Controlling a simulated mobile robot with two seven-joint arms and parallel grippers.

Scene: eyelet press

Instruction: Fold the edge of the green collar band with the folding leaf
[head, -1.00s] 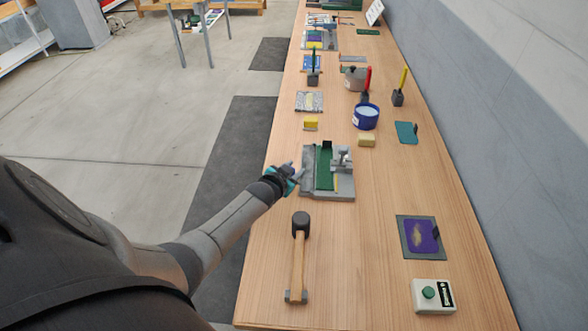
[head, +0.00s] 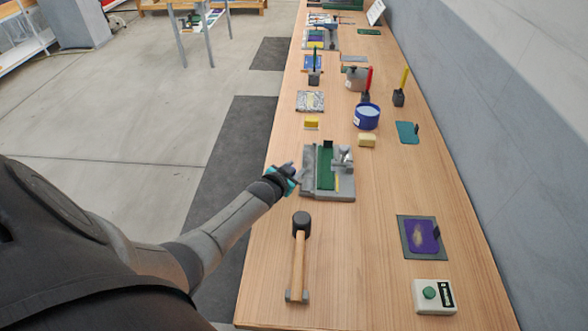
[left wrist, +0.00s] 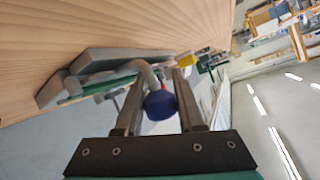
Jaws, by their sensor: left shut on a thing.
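The folding fixture (head: 345,188) is a grey plate on the wooden bench, with a metal clamp (head: 342,156) on its right side. The green collar band (head: 325,170) lies along it as a long strip. The grey folding leaf (head: 309,172) lies along the left side of the band. My left gripper (head: 293,172) is at the fixture's left edge. In the left wrist view its fingers are shut on a blue knob (left wrist: 160,105) at the end of a bent grey rod (left wrist: 147,73), which leads to the fixture. My right gripper is out of view.
A mallet (head: 299,258) lies in front of the fixture. A yellow block (head: 312,123), a sponge-like block (head: 367,140) and a blue tub (head: 366,116) stand behind. A purple pad (head: 422,236) and a green-button box (head: 432,295) are at front right. Bare bench lies between.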

